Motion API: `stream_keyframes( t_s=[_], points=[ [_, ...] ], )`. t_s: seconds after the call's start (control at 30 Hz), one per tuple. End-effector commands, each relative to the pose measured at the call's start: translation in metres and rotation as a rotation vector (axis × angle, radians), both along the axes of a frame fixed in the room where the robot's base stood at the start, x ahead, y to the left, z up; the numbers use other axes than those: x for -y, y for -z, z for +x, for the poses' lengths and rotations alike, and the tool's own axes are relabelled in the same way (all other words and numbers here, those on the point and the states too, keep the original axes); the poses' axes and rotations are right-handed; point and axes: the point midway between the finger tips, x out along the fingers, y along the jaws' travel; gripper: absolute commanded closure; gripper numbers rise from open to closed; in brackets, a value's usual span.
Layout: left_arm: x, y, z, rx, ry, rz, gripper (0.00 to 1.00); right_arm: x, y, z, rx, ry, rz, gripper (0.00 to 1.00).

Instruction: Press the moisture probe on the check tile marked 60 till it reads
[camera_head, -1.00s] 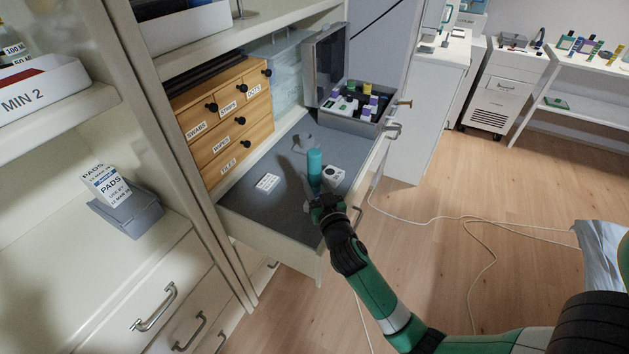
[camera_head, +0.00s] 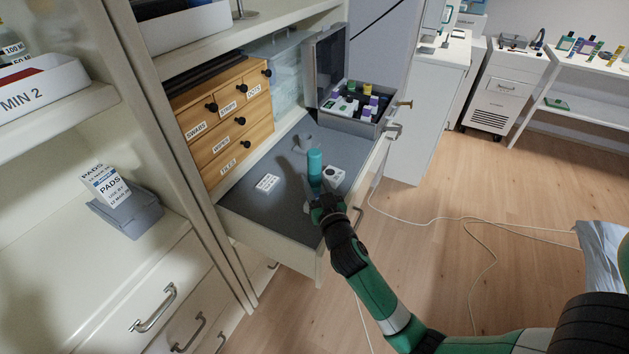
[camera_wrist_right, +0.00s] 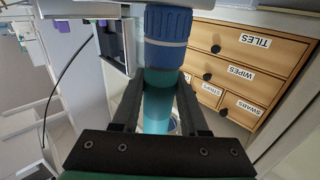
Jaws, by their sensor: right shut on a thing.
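My right gripper (camera_head: 326,207) is shut on the moisture probe (camera_head: 315,165), a teal cylinder held upright over the open drawer. In the right wrist view the probe (camera_wrist_right: 168,28) shows a ribbed blue collar and a teal body between the fingers of my right gripper (camera_wrist_right: 157,105). A small white tile with printing (camera_head: 267,182) lies on the grey drawer floor, left of the probe. A white piece with a dark round spot (camera_head: 334,173) lies just right of it. I cannot read a 60 on either. The probe's lower end is hidden, so contact cannot be told. My left gripper is out of view.
Wooden drawers (camera_head: 222,123), labelled swabs, wipes and tiles among others, stand on the left. A cable (camera_head: 440,218) lies on the floor.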

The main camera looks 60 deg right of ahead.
Motion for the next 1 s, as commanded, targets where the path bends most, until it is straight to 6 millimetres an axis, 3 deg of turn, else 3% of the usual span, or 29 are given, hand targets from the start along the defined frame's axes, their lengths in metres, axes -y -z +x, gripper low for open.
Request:
stream_keyframes(
  t_s=[0.17,0.8,1.0],
  points=[
    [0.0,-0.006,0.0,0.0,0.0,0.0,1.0,0.0,-0.002,-0.001,-0.01,0.002,0.009,1.0],
    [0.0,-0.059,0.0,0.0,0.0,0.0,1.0,0.0,-0.067,0.0,-0.002,0.0,0.002,1.0],
    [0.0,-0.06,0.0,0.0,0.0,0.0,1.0,0.0,-0.069,0.0,-0.002,0.0,0.002,1.0]
  ],
)
